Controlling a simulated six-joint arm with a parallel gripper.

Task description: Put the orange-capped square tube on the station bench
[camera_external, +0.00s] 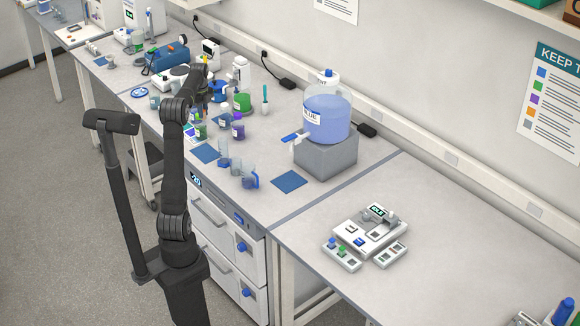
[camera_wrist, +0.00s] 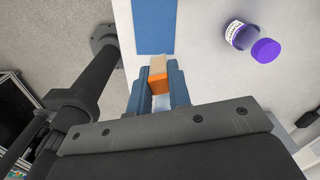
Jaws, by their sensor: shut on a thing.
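In the wrist view my gripper (camera_wrist: 158,76) is shut on the orange-capped square tube (camera_wrist: 159,84). In the external view my arm reaches over the middle bench (camera_external: 270,125), and I cannot make out the tube there. The right-hand bench (camera_external: 480,240) carries a white station device (camera_external: 362,238) with a small display and side trays.
A large blue carboy (camera_external: 327,118) on a grey block (camera_external: 325,157) stands near the wall. Several bottles and beakers crowd the middle bench. The right-hand bench is mostly clear.

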